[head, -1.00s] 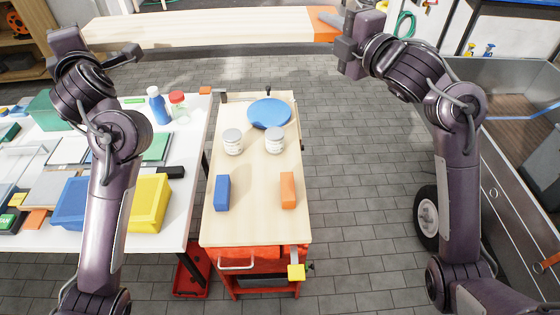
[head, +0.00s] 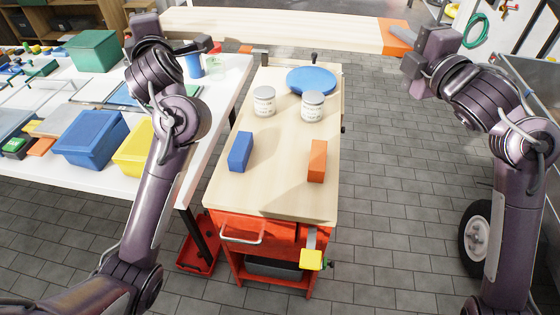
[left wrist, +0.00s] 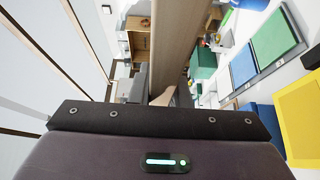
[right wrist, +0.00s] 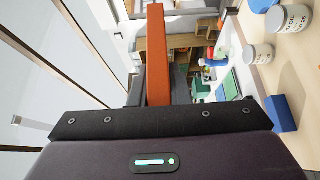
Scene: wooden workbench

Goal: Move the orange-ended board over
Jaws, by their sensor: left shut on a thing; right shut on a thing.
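The long pale wooden board (head: 290,27) with an orange end (head: 397,36) spans the top of the head view, raised beyond the far end of the small workbench. My right gripper (head: 415,62) is shut on the orange end, at the board's right. The orange end also rises between the fingers in the right wrist view (right wrist: 158,60). My left gripper (head: 190,46) is shut on the board near its plain left end. The pale board runs away from it in the left wrist view (left wrist: 178,45). The fingertips are partly hidden.
The small wooden workbench (head: 275,190) carries a blue disc (head: 311,80), two white cans (head: 264,102) (head: 312,107), a blue block (head: 240,152) and an orange block (head: 317,162). A cluttered white table (head: 185,178) stands at left. Open paved floor (head: 395,210) lies at right.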

